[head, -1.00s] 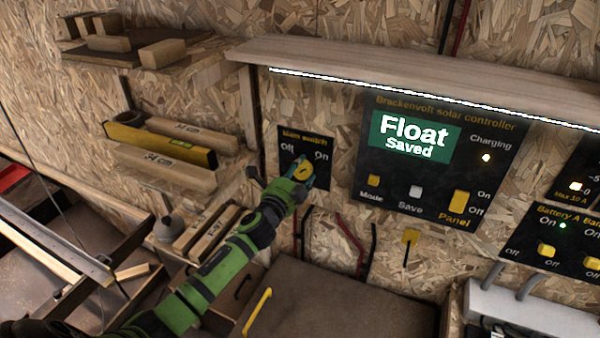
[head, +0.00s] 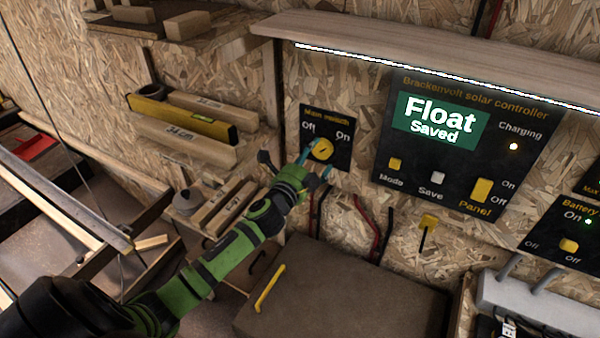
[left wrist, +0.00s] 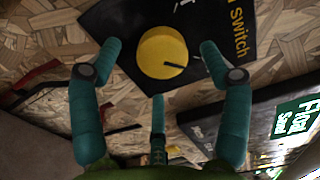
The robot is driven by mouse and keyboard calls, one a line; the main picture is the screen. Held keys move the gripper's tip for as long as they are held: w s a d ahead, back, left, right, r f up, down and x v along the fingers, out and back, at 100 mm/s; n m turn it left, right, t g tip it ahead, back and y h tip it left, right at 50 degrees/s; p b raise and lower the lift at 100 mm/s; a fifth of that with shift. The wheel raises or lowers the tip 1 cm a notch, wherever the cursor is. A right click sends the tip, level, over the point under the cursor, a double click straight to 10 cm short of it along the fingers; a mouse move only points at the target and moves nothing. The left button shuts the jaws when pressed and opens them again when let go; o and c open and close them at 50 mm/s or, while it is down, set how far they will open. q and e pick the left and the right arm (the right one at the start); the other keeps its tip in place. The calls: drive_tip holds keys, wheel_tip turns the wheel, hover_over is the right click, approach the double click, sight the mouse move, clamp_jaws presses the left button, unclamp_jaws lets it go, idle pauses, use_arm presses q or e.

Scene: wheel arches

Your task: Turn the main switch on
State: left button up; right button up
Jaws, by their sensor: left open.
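The main switch is a black plate (head: 342,155) on the wall with a round yellow knob (head: 321,150) and the labels Off at left and On at right. The knob also shows in the left wrist view (left wrist: 160,48). Its dark mark appears to point toward the On side. My left gripper (head: 316,168) is open just below and in front of the knob. In the left wrist view its two teal fingertips (left wrist: 161,50) stand on either side of the knob, with gaps between. My right gripper is not in view.
The solar controller panel (head: 400,155) reads Float, Saved, right of the switch. A wooden shelf (head: 400,50) juts out above. A shelf with a yellow level (head: 183,118) lies left. Red and black cables hang below the switch, above a brown box top (head: 340,300).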

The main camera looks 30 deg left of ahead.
use_arm(q)
drive_tip(key=s, duration=0.9)
drive_tip(key=shift+w+d, duration=0.1)
